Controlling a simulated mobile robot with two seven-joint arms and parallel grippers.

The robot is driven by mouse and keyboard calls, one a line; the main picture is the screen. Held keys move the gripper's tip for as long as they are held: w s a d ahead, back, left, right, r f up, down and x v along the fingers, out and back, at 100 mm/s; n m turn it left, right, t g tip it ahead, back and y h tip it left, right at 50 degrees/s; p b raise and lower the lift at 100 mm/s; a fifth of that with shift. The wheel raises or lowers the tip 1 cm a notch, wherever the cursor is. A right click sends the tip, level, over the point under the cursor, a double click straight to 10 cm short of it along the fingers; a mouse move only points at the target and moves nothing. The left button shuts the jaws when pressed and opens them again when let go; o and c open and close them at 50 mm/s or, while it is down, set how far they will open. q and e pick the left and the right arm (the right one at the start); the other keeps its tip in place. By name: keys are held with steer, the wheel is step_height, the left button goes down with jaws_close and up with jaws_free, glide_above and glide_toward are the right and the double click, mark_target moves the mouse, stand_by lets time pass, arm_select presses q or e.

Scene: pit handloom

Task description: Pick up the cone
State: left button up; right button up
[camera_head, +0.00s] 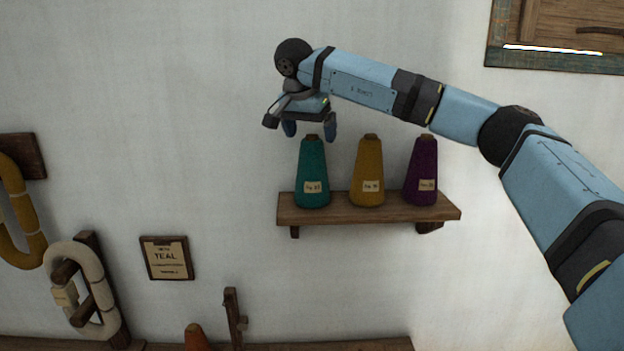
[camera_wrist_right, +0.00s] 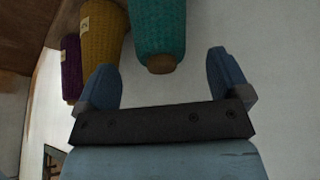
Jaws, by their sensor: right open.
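A teal thread cone (camera_head: 313,172) stands upright at the left end of a small wooden wall shelf (camera_head: 372,215). A yellow cone (camera_head: 368,172) and a purple cone (camera_head: 422,170) stand to its right. My right gripper (camera_head: 311,127) is open and empty, just above the top of the teal cone. In the right wrist view, the gripper's fingers (camera_wrist_right: 170,82) are spread apart, and the tip of the teal cone (camera_wrist_right: 158,32) lies beyond and between them. The yellow cone (camera_wrist_right: 103,33) and purple cone (camera_wrist_right: 71,68) show to the left there. My left gripper is not in view.
A wall sign (camera_head: 167,258) reading "YEAL" hangs lower left of the shelf. Yarn skeins (camera_head: 80,290) hang on pegs at the far left. An orange cone (camera_head: 196,338) shows at the bottom edge. A wooden cabinet (camera_head: 560,32) is at upper right.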

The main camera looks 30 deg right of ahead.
mark_target(313, 148)
steer(key=p+x, duration=0.1)
steer(key=x, duration=0.4)
steer(key=shift+a, duration=0.15)
steer(key=shift+s+a, duration=0.1)
steer(key=c, duration=1.4)
